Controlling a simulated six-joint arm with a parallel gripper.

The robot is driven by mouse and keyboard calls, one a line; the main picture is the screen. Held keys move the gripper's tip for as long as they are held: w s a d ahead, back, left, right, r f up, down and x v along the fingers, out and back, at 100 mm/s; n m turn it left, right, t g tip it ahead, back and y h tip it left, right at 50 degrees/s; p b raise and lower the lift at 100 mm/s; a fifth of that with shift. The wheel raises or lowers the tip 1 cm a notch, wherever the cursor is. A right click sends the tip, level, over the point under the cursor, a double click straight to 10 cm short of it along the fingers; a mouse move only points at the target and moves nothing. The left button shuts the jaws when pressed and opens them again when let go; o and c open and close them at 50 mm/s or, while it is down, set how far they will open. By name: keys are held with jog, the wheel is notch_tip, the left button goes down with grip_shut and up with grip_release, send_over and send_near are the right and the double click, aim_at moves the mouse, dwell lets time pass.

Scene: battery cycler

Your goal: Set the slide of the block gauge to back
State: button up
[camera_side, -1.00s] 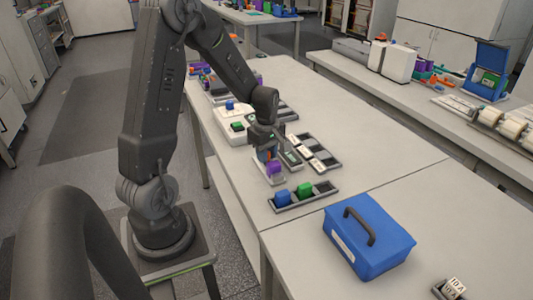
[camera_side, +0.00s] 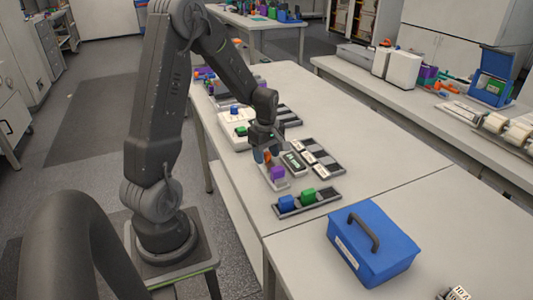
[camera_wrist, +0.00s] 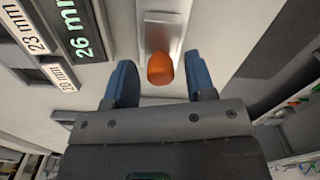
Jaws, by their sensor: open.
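The block gauge (camera_side: 276,186) is a small pale base on the near table. It carries a purple block (camera_side: 278,173) and an orange knob (camera_side: 267,158). In the wrist view, the rounded orange knob (camera_wrist: 160,70) sits at the end of a pale metal strip (camera_wrist: 161,32). My gripper (camera_wrist: 160,78) is open, with one blue finger on each side of the knob and a gap to both. In the side view, my gripper (camera_side: 263,154) is over the gauge's far end and partly hides it. I cannot tell how deep the fingers are around the knob.
A tray (camera_side: 308,204) with blue and green blocks lies in front. A blue toolbox (camera_side: 373,243) stands nearer. The table right of the rack is clear.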

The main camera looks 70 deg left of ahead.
aim_at(267, 152)
notch_tip(267, 152, up, 14)
dwell(0.6)
jog(key=s+d+r+m+t, duration=0.2)
jog(key=s+d+m, duration=0.3)
jog(key=d+m, duration=0.5)
jog(key=s+d+r+m+t, duration=0.2)
jog(key=s+d+m, duration=0.4)
jog(key=d+m, duration=0.5)
jog(key=shift+d+r+t, duration=0.4)
jog(key=shift+d+t, duration=0.4)
jog(key=shift+d, duration=0.45)
